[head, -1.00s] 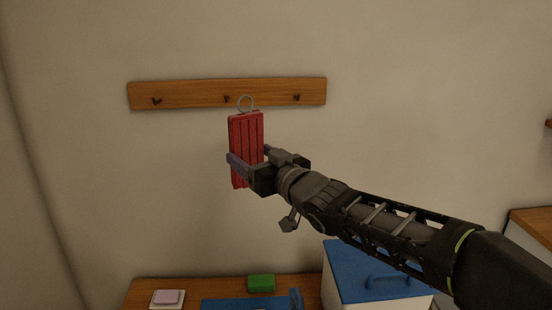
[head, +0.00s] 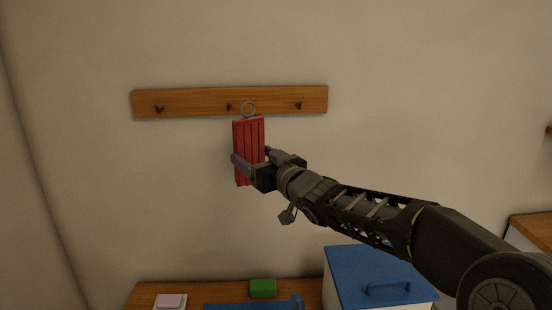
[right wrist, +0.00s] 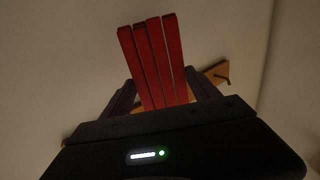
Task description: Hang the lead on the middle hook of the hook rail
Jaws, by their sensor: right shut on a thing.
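The lead is a red bundle of parallel strips (head: 249,138) with a grey metal ring (head: 248,108) at its top. My right gripper (head: 249,166) is shut on its lower part and holds it upright, slightly tilted. The red strips also show between the fingers in the right wrist view (right wrist: 152,62). The wooden hook rail (head: 190,102) is on the wall with three dark hooks. The ring appears over the rail, just right of the middle hook (head: 229,107); I cannot tell whether they touch. My left gripper is not in view.
Below is a wooden surface (head: 140,296) with a green block (head: 263,288), a pinkish item on a pale base (head: 170,300) and a blue object (head: 245,306). A white box with a blue handled lid (head: 365,268) stands to their right. The wall around the rail is clear.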

